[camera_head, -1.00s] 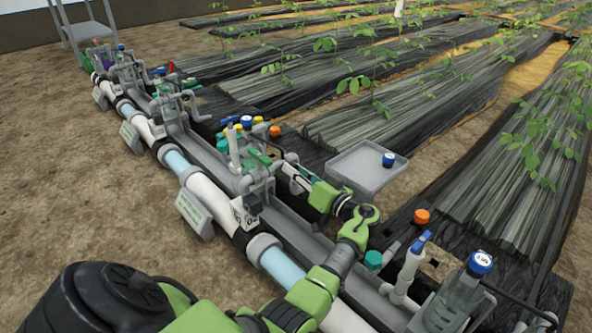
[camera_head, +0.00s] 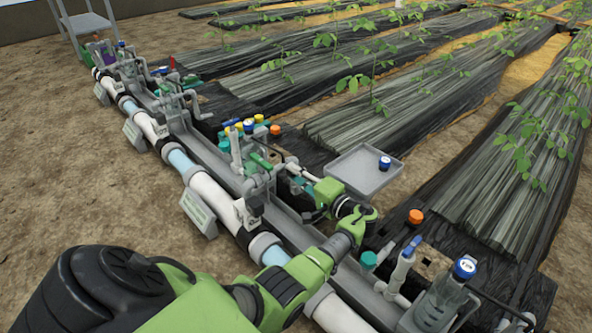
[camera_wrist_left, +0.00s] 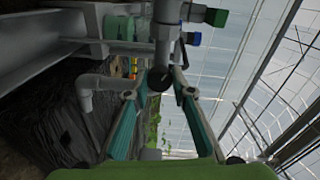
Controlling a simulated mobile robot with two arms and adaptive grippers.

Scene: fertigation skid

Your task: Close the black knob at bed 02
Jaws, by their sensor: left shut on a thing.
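The black knob (camera_wrist_left: 160,79) shows in the left wrist view as a small dark round shape on a grey pipe fitting. My left gripper (camera_wrist_left: 163,77) has its two fingertips on either side of it and is shut on it. In the head view my left gripper (camera_head: 294,179) reaches in from the right side of the grey valve stand (camera_head: 262,182). The knob itself cannot be made out there. A small white number plate (camera_head: 241,213) is on this stand; its digits are hard to read. My right gripper is not in view.
A white and blue main pipe (camera_head: 208,189) runs diagonally past similar valve stands. A grey tray (camera_head: 352,180) with a blue-capped item lies beyond my gripper. A bottle with a blue cap (camera_head: 465,267) stands at the right. Bare soil lies left of the pipe.

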